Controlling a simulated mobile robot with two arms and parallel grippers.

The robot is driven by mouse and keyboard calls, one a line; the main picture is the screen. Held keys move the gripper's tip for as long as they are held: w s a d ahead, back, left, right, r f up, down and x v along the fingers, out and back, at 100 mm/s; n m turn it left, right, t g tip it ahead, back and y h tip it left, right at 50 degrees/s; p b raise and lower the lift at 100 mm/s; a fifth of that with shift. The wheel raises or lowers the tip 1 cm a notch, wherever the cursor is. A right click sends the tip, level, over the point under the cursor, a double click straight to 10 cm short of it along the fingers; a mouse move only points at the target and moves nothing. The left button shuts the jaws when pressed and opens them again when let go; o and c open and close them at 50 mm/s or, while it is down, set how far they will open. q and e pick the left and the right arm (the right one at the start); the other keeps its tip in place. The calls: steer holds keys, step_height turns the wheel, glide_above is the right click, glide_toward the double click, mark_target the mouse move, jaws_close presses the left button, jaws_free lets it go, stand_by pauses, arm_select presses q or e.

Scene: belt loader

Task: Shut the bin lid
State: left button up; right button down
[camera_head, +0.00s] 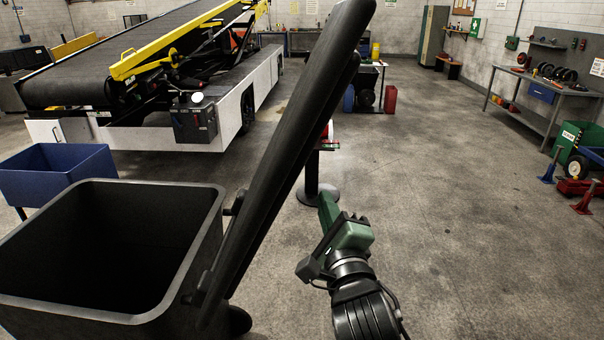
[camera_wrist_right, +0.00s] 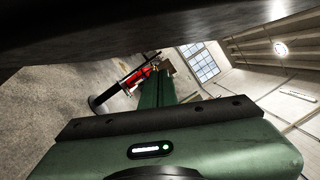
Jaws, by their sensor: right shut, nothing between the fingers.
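The dark grey bin (camera_head: 205,240) stands at the lower left in the head view, its mouth open and its inside empty as far as I see. Its black lid (camera_head: 285,150) is hinged at the bin's right side and stands up steeply, leaning right, away from the mouth. My green right gripper (camera_head: 325,205) is to the right of the lid, on its outer side, shut and empty. In the right wrist view the lid (camera_wrist_right: 90,25) is a dark band across the top, above the shut fingers (camera_wrist_right: 156,90); I cannot tell whether they touch it. My left gripper is not in view.
A blue tub (camera_head: 60,175) stands behind the bin. The belt loader (camera_head: 180,60) fills the back left. A dark post (camera_head: 312,175) on a round base stands just beyond my right gripper. A workbench (camera_head: 545,90) lines the right wall. The floor at centre right is clear.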

steer(key=w+a+r+p, duration=0.2)
steer(key=w+a+p, duration=0.2)
steer(key=w, duration=0.1)
steer(key=shift+a, duration=0.4)
steer(key=shift+d+r, duration=0.1)
